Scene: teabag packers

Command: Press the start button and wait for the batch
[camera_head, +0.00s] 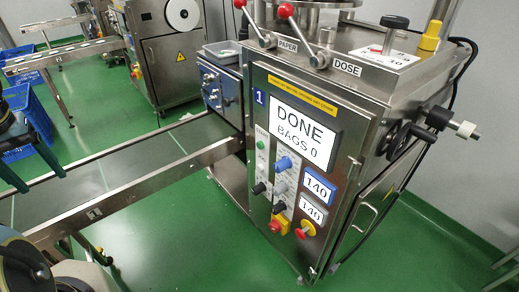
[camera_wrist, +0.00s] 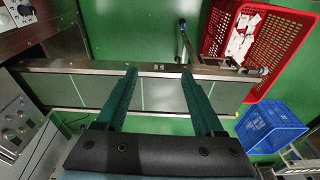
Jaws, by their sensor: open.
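The packing machine (camera_head: 258,75) marked 1 stands right of centre in the head view. Its display (camera_head: 304,128) reads DONE, BAGS 0. A small green round button or lamp (camera_head: 261,145) sits at the upper left of the control panel; its label is too small to read. Below are blue and black knobs, a red-and-yellow switch (camera_head: 280,224) and a red mushroom button (camera_head: 305,229). My gripper (camera_wrist: 158,72) is open and empty, its teal fingers spread above the conveyor. In the head view it is at the left edge, well away from the panel.
A conveyor belt (camera_head: 150,158) with metal side rails runs left from the machine. The wrist view shows a red crate (camera_wrist: 282,62) holding white packets and a blue crate (camera_wrist: 270,124). Red-knobbed levers top the machine; a hand crank (camera_head: 418,132) juts right. Green floor is clear in front.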

